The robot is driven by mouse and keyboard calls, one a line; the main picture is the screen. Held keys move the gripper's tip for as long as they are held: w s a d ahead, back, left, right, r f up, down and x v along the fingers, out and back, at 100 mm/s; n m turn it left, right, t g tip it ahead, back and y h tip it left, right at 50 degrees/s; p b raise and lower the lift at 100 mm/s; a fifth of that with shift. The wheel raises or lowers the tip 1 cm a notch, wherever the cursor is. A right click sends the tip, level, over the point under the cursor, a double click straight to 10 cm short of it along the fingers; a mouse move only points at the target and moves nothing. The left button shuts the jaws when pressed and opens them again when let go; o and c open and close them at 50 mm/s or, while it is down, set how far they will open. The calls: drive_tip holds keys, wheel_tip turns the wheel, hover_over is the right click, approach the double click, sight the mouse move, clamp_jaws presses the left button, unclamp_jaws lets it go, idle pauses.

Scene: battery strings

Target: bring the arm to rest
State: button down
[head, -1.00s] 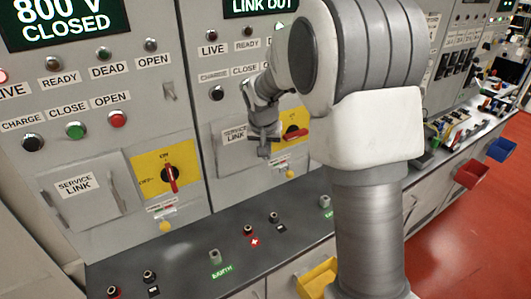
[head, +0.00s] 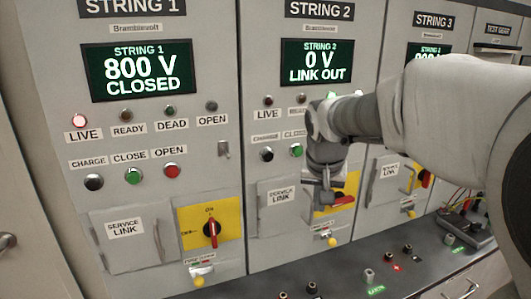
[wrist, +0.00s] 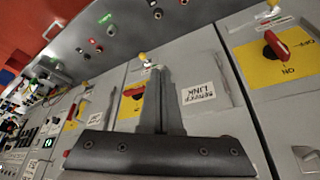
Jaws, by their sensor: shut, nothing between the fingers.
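My gripper (head: 324,198) hangs in front of the String 2 cabinet, its fingers pointing down beside the yellow switch plate (head: 348,184) and partly covering it in the head view. In the wrist view, the fingers of my gripper (wrist: 158,98) are together with nothing between them. My arm reaches in from the right in the head view and hides part of the String 3 cabinet. Whether the gripper touches the cabinet front cannot be told.
The String 2 display (head: 316,64) reads 0 V, LINK OUT; the String 1 display (head: 140,71) reads 800 V, CLOSED. The String 2 service link door (head: 276,222) is beside my gripper. A dark counter (head: 340,286) with terminals runs below. A red floor (wrist: 50,20) shows in the wrist view.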

drive_tip(key=s+f+n+t+y, duration=0.1)
drive_tip(key=s+n, duration=0.2)
drive_tip(key=s, duration=1.9)
drive_tip(key=shift+s+a+f, duration=0.25)
drive_tip(key=shift+s+a, duration=0.05)
drive_tip(key=shift+a, duration=0.1)
drive_tip(key=shift+d, duration=0.1)
